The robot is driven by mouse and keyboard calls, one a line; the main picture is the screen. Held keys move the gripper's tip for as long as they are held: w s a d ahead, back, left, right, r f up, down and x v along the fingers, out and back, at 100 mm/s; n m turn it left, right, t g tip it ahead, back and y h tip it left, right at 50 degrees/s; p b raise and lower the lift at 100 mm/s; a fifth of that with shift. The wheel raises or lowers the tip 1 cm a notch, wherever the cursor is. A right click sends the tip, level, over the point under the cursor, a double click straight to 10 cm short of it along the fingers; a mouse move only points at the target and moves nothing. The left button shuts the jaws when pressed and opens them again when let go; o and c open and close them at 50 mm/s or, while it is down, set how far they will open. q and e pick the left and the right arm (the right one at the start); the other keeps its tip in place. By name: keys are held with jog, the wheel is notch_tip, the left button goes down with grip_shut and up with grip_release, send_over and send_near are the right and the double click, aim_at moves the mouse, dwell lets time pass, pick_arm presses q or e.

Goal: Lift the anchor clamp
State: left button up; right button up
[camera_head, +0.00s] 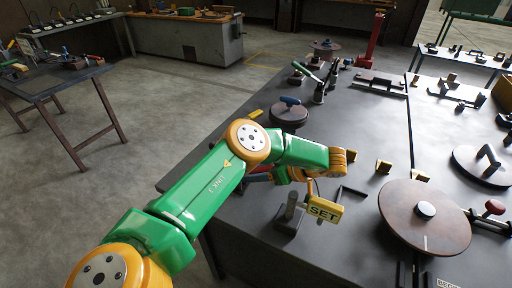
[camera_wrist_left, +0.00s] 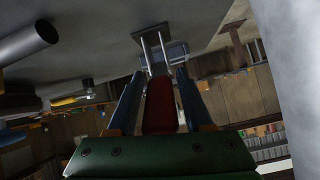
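My left arm comes in from the left over the table. Its wrist folds back, and the left gripper (camera_head: 258,175) is mostly hidden behind the arm near the table's left edge; only bits of red and blue show. In the left wrist view the two blue fingers (camera_wrist_left: 160,90) lie against both sides of a dark red handle (camera_wrist_left: 160,108). Two thin metal rods and a small plate (camera_wrist_left: 151,30) show beyond its end. This looks like the anchor clamp, but I cannot be sure. Whether it touches the table is hidden. My right gripper is not in view.
A yellow SET tag (camera_head: 323,209) and a grey upright bracket (camera_head: 290,213) stand just below my wrist. A large brown reel (camera_head: 425,216) lies to the right. A smaller dark reel (camera_head: 288,115) lies beyond the arm. Open floor lies left.

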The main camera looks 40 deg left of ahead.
pick_arm(q)
jog(key=shift+w+d+r, duration=0.1)
jog(key=shift+d, duration=0.05)
jog(key=b+v, duration=0.1)
jog(key=v, duration=0.5)
jog(key=shift+d+r, duration=0.25)
jog(key=shift+d, duration=0.05)
jog(key=shift+a, duration=0.1)
jog(key=shift+w+r, duration=0.1)
